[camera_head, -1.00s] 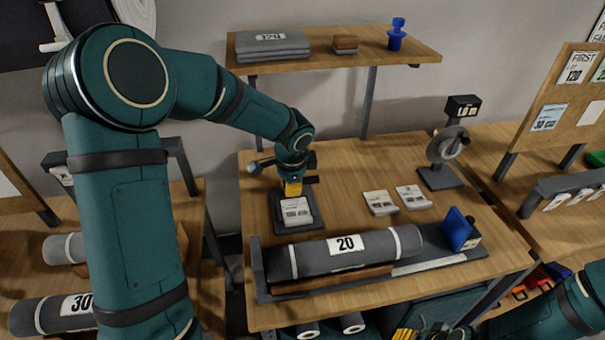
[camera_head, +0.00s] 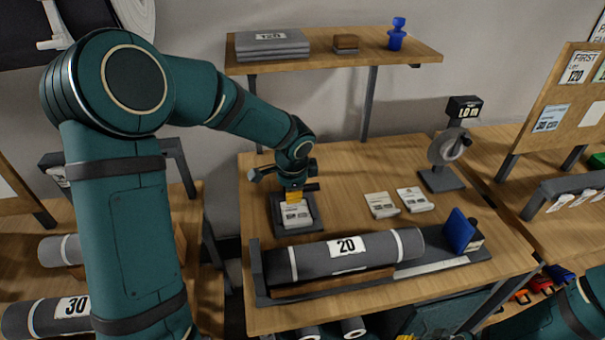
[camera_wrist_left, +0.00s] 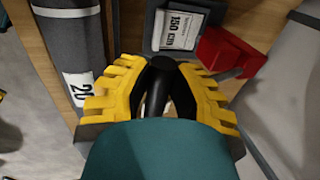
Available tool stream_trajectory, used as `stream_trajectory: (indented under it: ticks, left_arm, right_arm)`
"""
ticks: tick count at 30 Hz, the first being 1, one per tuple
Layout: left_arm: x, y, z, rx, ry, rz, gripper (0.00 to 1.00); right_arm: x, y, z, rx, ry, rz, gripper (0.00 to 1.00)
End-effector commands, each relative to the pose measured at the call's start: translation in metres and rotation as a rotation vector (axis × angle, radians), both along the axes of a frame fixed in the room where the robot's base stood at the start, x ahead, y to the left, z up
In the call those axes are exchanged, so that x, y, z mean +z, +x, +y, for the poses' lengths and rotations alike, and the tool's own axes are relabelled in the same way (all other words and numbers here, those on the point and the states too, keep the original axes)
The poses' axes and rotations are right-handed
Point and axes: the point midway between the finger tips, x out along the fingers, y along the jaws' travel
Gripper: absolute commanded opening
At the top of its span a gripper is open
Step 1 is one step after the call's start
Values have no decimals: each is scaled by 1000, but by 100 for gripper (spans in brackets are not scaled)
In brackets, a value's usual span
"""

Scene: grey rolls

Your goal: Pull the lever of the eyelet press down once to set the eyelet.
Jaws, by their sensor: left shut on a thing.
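The eyelet press is mostly hidden by my left arm in the head view. Its dark base (camera_head: 277,222) stands at the left of the bench, with a white printed card (camera_head: 296,216) on it. My left gripper (camera_head: 293,196) is shut just above the card. In the left wrist view the yellow fingers (camera_wrist_left: 160,95) close around a black rod-like handle (camera_wrist_left: 161,75), which looks like the press lever. The card marked 150 cm (camera_wrist_left: 180,28) lies just beyond it. Of my right gripper, only a yellow sliver (camera_head: 405,337) shows at the bottom edge.
A grey roll labelled 20 (camera_head: 385,245) lies in a tray in front of the press. Two card stacks (camera_head: 381,205) (camera_head: 415,200) lie to the right. A dial device (camera_head: 445,150) stands behind them. A red block (camera_wrist_left: 228,52) is beside the card in the wrist view.

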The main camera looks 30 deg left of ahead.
Motion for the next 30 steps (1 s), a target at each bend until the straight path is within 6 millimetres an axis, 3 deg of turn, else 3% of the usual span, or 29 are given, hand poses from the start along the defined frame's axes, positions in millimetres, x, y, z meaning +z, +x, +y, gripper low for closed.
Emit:
stream_trajectory:
  ticks: [10, 30]
  left_arm:
    - [-16, -4, -3, -1, -1, 3, 7]
    - [-27, -6, -4, -2, -1, 4, 7]
  right_arm:
    - [-15, 0, 0, 0, 0, 0, 47]
    - [-25, 0, 0, 0, 0, 0, 47]
